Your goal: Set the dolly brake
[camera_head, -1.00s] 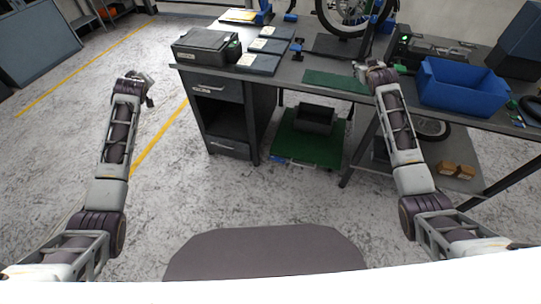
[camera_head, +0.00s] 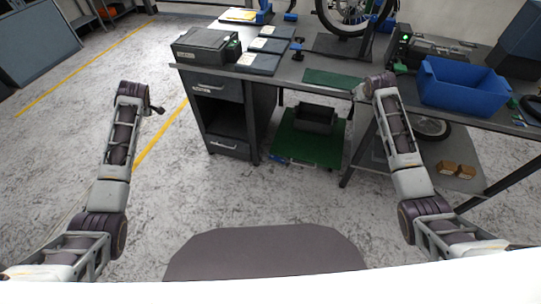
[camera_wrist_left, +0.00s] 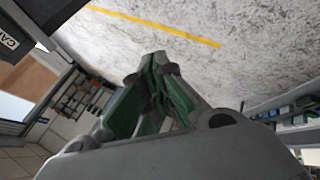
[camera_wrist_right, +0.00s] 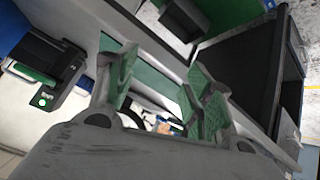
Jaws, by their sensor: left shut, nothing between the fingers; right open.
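The dolly (camera_head: 283,144) is a low green platform on the floor under the workbench, with a dark bin (camera_head: 315,118) on it. A small blue part (camera_head: 278,157) shows at its front left edge; I cannot tell if it is the brake. In the right wrist view the dolly's green deck (camera_wrist_right: 232,12) shows at the top. My left gripper (camera_head: 158,109) is shut and empty, over open floor left of the drawer cabinet; its fingers meet in the left wrist view (camera_wrist_left: 160,62). My right gripper (camera_head: 357,93) is open and empty by the bench's front edge, as the right wrist view (camera_wrist_right: 160,65) shows.
The workbench (camera_head: 285,75) holds a blue crate (camera_head: 462,88), a green mat (camera_head: 335,81) and a black case (camera_head: 206,45). The drawer cabinet (camera_head: 217,86) stands left of the dolly. A lower shelf (camera_head: 432,172) is at the right. Floor before the dolly is clear.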

